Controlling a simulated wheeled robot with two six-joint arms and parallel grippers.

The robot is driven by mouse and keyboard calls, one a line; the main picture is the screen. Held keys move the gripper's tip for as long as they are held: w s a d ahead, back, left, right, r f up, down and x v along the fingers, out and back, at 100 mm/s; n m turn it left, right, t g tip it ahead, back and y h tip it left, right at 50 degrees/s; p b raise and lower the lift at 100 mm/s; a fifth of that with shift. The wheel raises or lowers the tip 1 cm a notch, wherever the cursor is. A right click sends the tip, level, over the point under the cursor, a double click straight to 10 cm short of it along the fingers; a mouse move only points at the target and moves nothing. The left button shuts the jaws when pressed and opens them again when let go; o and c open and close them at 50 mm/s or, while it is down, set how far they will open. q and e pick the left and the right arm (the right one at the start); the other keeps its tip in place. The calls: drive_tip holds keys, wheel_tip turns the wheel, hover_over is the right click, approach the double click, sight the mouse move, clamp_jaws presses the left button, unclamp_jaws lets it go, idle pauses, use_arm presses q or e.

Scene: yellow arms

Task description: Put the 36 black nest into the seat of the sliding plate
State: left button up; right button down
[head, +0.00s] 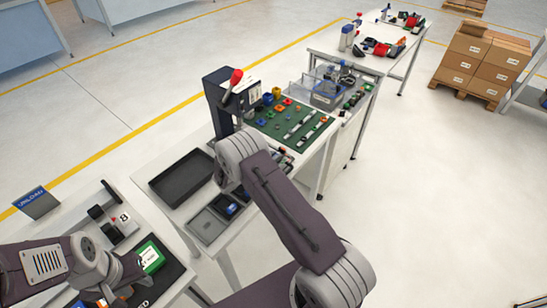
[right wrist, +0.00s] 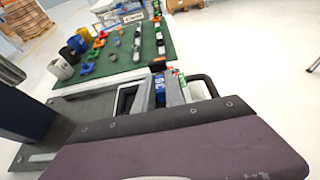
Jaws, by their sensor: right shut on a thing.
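My right arm reaches across the head view to the table near the dark press with a red knob (head: 222,95). Its fingertips are hidden behind the arm, and the right wrist view shows only a purple part of my arm, so I cannot see what it holds. A black cup-shaped nest (right wrist: 69,55) stands in a row on the green mat (right wrist: 122,58); its number is unreadable. A grey base plate (right wrist: 75,107) lies beside the press column (right wrist: 20,110); I cannot make out a seat. My left gripper (head: 117,288) is low at the left; its jaw opening is unclear.
White, blue and yellow nests and small coloured parts share the mat (head: 298,122). An empty dark tray (head: 182,177) and a grey tray with blue items (head: 208,226) lie nearer. A clear bin (head: 326,95) stands beyond.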

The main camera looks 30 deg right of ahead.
drive_tip(key=shift+f, duration=0.1)
drive_tip(key=c, duration=1.3)
unclamp_jaws()
drive_tip(key=shift+a, duration=0.3)
drive_tip(key=b+v, duration=0.1)
drive_tip(key=v, duration=0.7)
drive_tip(key=shift+a+b, duration=0.1)
drive_tip(key=shift+b, duration=0.2)
drive_tip(key=shift+a+r, duration=0.1)
drive_tip(key=shift+r, duration=0.1)
